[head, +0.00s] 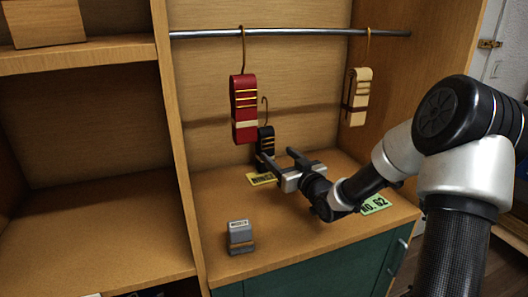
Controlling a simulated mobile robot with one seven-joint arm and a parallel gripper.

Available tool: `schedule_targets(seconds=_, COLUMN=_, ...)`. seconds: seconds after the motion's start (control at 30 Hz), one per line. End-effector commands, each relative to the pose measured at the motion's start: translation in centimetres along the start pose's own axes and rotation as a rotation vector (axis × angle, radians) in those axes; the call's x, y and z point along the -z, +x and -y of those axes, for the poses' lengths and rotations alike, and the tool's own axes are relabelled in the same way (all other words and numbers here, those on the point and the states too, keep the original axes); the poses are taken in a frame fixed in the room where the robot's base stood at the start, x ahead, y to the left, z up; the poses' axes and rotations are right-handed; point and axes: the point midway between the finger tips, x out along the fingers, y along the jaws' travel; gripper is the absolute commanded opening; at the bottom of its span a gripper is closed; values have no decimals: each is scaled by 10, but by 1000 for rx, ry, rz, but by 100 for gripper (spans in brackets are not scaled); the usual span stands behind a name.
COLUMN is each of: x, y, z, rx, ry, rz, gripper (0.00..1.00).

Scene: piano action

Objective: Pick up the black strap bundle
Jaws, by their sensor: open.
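The black strap bundle (265,138) is at the back of the cabinet's wooden floor, below the rail, with a thin hook rising from its top. Its lower part is partly hidden by my gripper. My gripper (278,155) is open, its two dark fingers pointing toward the back wall. One finger overlaps the bundle's lower part in the picture and the other is to its right. I cannot tell whether they touch it.
A red strap bundle (244,108) and a cream one (359,96) hang from the metal rail (300,32). A grey block (240,237) stands near the front edge. A yellow tag (261,179) and a green tag (374,205) lie on the cabinet floor. A wooden divider (178,140) is at left.

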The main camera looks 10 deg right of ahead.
Motion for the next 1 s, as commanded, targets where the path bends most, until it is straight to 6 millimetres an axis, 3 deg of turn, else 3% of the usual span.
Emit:
schedule_targets(seconds=0.13, x=-1, y=28, z=0, rx=1, ry=1, rz=-1, gripper=61)
schedule_targets(seconds=0.43, x=-1, y=52, z=0, rx=0, ry=1, rz=-1, gripper=61)
schedule_targets(seconds=0.7, x=0, y=90, z=0, rx=1, ry=0, rz=0, gripper=61)
schedule_targets(seconds=1.0, x=1, y=96, z=0, rx=0, ry=-1, rz=2, gripper=61)
